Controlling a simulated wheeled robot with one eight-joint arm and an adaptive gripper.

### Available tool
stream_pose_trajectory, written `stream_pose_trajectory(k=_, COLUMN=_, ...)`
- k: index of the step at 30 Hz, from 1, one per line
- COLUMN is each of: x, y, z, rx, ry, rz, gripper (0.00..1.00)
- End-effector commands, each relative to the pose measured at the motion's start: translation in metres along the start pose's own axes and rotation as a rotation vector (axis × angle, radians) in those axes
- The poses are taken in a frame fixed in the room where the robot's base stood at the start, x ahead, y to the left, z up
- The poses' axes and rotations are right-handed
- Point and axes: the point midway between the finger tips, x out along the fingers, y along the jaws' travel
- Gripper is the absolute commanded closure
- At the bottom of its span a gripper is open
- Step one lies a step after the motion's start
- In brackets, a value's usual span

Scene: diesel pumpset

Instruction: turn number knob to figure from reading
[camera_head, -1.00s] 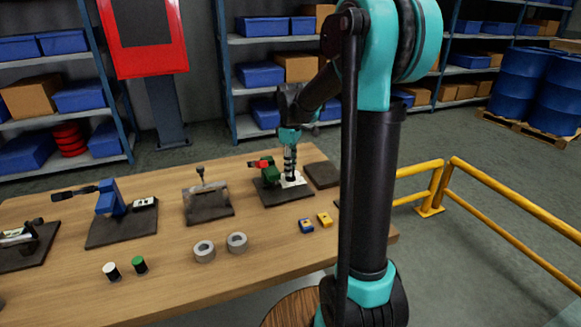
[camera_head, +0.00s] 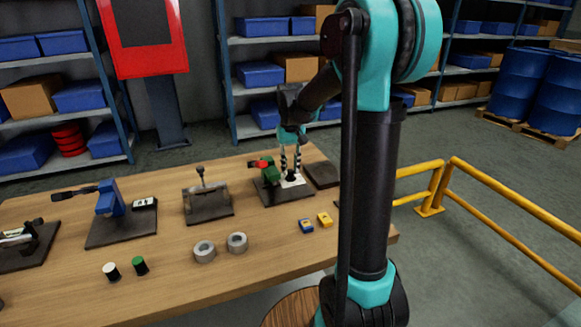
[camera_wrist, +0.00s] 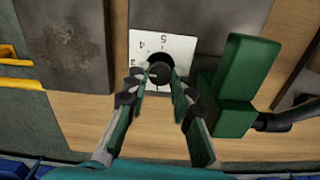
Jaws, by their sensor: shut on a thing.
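The number knob (camera_wrist: 160,72) is black and round, on a white plate (camera_wrist: 182,46) with the figures 5, 4 and 3 visible along its top and left. In the wrist view my gripper (camera_wrist: 161,79) has a finger on each side of the knob and is shut on it. The fingers hide part of the plate, and I cannot tell which figure the knob points at. In the head view my gripper (camera_head: 291,170) reaches down to the white plate (camera_head: 295,182) on a dark base at the far right of the bench.
A green block (camera_wrist: 238,85) with a dark handle stands close to the right of the plate in the wrist view. A dark slab (camera_head: 322,175) lies to the right in the head view. Blue and yellow small blocks (camera_head: 324,219) lie in front; a lever fixture (camera_head: 207,201) stands left.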

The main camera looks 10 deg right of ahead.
Motion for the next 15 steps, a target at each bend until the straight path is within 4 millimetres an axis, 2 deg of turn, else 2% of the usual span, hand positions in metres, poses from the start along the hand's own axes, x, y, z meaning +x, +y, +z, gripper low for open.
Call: stream_pose_trajectory(k=15, x=-0.0004, y=0.0004, z=-0.0006, rx=0.488, ry=0.001, rz=0.0, gripper=1.0)
